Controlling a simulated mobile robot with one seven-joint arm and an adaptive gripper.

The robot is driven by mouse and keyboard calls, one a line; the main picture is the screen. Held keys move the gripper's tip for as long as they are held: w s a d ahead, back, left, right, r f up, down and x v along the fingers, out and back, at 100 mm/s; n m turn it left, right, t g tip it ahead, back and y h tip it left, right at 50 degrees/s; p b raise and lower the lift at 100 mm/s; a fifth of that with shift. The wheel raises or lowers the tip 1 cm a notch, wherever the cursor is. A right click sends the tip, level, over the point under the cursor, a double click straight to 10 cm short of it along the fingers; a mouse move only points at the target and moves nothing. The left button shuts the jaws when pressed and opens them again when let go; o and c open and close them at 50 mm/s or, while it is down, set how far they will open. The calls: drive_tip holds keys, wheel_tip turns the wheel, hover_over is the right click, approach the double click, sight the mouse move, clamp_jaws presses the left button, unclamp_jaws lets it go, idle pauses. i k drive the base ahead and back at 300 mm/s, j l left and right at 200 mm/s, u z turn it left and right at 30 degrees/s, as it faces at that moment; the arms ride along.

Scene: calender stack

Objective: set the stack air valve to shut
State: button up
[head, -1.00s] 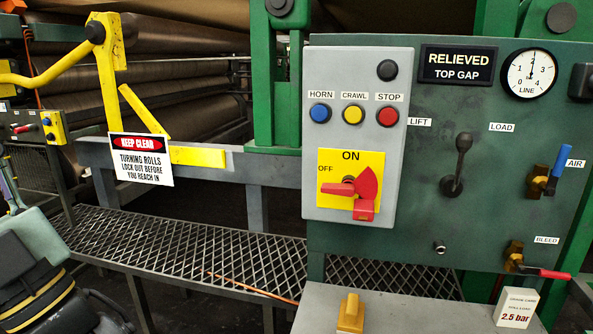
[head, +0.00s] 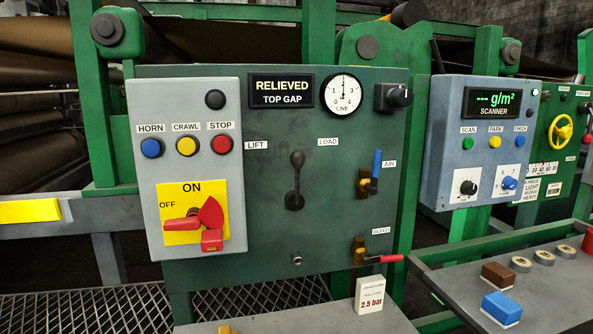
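The air valve (head: 364,184) is a brass body on the right side of the green panel, beside the AIR label. Its blue lever (head: 376,165) stands upright. Below it, the bleed valve (head: 359,250) has a red lever (head: 384,259) lying level and pointing right. The round LINE gauge (head: 343,94) above has its needle pointing about straight up. The sign (head: 281,91) reads RELIEVED TOP GAP. My gripper is not in view, and nothing touches the valves.
A black-handled lift/load lever (head: 296,182) stands upright mid-panel. A grey box (head: 190,120) with buttons and a red ON/OFF switch (head: 200,222) is at left. A 2.5 bar card (head: 369,295) stands below. The scanner box (head: 475,140) and a tray (head: 450,283) with blocks are right.

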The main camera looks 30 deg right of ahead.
sight(376, 164)
drive_tip(key=l+z, duration=0.1)
drive_tip(key=z, duration=0.25)
drive_tip(key=l+z, duration=0.1)
drive_tip(key=z, duration=0.25)
drive_tip(key=i+l+z, duration=0.1)
drive_tip(key=z, duration=0.25)
